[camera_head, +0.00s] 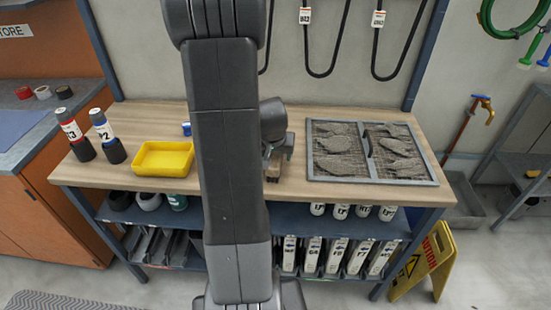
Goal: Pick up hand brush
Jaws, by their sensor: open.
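My arm stands upright across the middle of the view and hides part of the workbench (330,194). My gripper (279,150) shows only partly, just right of the arm, low over the bench top; it is open. A small brown, block-like thing (272,165) shows beside and below it, partly hidden by the arm. It may be the hand brush, but too little of it shows to be sure. I cannot tell whether the gripper touches it.
A framed filter screen (318,170) with grey dust clumps lies to the right. A yellow tray (163,159) and two dark cylinders (75,134) stand at the left. Shelves below hold bottles and labelled boxes. A yellow caution sign (424,262) stands at the bench's right leg.

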